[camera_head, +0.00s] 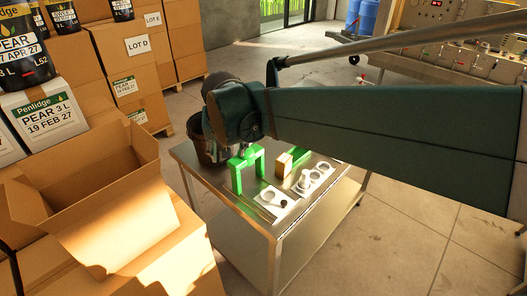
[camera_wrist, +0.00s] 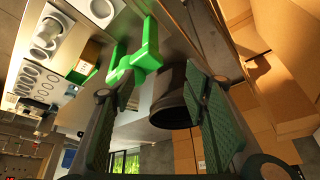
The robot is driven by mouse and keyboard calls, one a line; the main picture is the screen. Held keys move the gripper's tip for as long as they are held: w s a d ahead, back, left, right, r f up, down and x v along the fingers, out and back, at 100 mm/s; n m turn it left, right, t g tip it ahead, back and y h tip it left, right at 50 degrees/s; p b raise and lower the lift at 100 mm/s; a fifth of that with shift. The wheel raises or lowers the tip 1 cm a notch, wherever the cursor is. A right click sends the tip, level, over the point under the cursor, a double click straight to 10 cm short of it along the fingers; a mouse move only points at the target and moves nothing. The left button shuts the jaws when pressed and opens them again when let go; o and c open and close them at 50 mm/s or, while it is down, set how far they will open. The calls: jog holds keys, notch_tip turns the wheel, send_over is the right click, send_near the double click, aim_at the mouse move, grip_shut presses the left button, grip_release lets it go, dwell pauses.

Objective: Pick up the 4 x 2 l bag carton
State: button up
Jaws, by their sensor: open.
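No label reading 4 x 2 l is legible, so I cannot tell which carton is the 4 x 2 l bag carton. In the head view, a white Penlidge carton (camera_head: 43,118) marked PEAR 3 L stands at the left. An open, empty-looking brown carton (camera_head: 85,185) stands in front of it. A small brown box with green parts (camera_head: 288,160) lies on the steel table (camera_head: 232,212). My gripper (camera_wrist: 160,90) is open and empty in the wrist view, its fingers apart. In the head view it is mostly hidden behind my arm, over the table's far left part.
A green bracket-like frame (camera_head: 247,163) and a dark bucket (camera_head: 207,148) stand at the gripper; both also show in the wrist view. White plates with rings (camera_head: 313,180) lie on the table. Stacked cartons (camera_head: 130,60) fill the left. The floor at right is clear.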

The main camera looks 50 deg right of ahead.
jog(key=s+d+f+m+g+p, duration=0.1)
jog(key=d+f+m+p, duration=0.1)
jog(key=d, duration=0.5)
jog(key=s+d+f+m+g+h+p, duration=0.1)
jog(key=d+f+m+p, duration=0.1)
jog(key=d, duration=0.6)
jog(key=s+d+f+m+g+p, duration=0.1)
jog(key=d+f+m+p, duration=0.2)
jog(key=d, duration=0.5)
jog(key=shift+s+d+m+g+p, duration=0.25)
jog(key=shift+s+m+g+p, duration=0.25)
jog(key=shift+p, duration=0.9)
jog(key=shift+w+f, duration=0.1)
jog(key=shift+f, duration=0.5)
jog(key=shift+f+h, duration=0.1)
jog(key=shift+h, duration=0.2)
send_over(284, 166)
jog(key=w+d, duration=0.2)
jog(key=shift+a+f, duration=0.15)
jog(key=shift+f, duration=2.05)
jog(key=shift+f, duration=1.1)
jog(key=shift+b+x, duration=0.3)
jog(key=shift+x, duration=1.25)
